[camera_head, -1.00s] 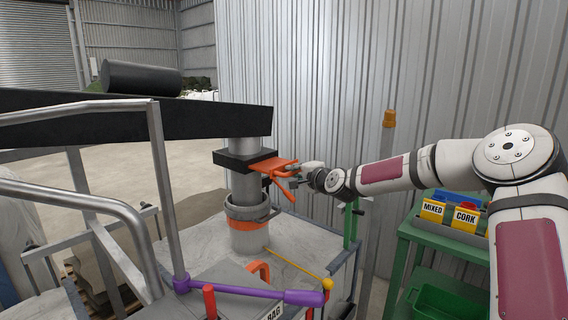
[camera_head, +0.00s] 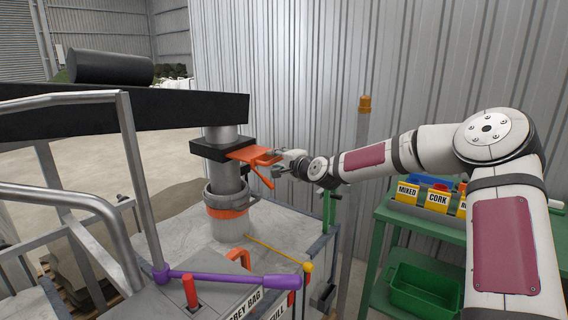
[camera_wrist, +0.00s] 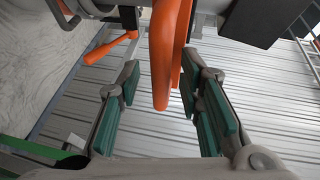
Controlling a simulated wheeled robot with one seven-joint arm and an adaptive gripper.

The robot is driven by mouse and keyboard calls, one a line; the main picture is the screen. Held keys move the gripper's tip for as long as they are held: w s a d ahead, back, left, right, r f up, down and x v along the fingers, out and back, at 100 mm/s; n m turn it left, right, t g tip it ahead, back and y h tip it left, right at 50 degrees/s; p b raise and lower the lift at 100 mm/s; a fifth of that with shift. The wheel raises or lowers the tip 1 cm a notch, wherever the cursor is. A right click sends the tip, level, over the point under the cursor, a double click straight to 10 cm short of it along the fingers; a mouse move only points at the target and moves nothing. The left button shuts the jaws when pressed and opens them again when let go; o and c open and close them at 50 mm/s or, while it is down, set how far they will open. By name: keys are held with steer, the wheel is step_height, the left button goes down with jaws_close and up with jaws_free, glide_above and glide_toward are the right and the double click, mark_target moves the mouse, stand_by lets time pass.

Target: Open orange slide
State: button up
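The orange slide (camera_head: 243,153) is a flat plate sticking out to the right from a black housing (camera_head: 212,151) on the grey vertical pipe. A handle is at its outer end, with an orange lever hanging below. My gripper (camera_head: 280,162) is at the handle end, partly covered by it. In the wrist view my gripper (camera_wrist: 165,108) is open, with green-padded fingers on both sides of the orange handle (camera_wrist: 163,60). Gaps show between handle and pads, wider on the left. An orange lever (camera_wrist: 108,47) lies beyond the left finger.
An orange clamp ring (camera_head: 227,212) circles the pipe below. A purple lever (camera_head: 230,281), a red handle (camera_head: 190,291) and a yellow-knobbed rod (camera_head: 307,267) are in front. A green shelf (camera_head: 455,226) with labelled bins is at the right. Corrugated wall stands behind.

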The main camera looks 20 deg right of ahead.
steer(key=v, duration=1.1)
steer(key=shift+s, duration=0.25)
steer(key=shift+d, duration=0.1)
steer(key=s+a+f+n+g+h, duration=0.2)
steer(key=s+a+f+n+g, duration=0.6)
steer(key=s, duration=0.4)
steer(key=s+r+n+g, duration=0.1)
steer(key=s+r+n, duration=0.2)
steer(key=s, duration=1.3)
steer(key=s+r+n+g+h, duration=0.1)
steer(key=s+r, duration=0.4)
steer(key=s, duration=1.1)
steer(key=n+g, duration=0.1)
steer(key=n, duration=0.1)
steer(key=shift+s+a+r+n+h, duration=0.25)
steer(key=shift+s+r+n+h, duration=0.05)
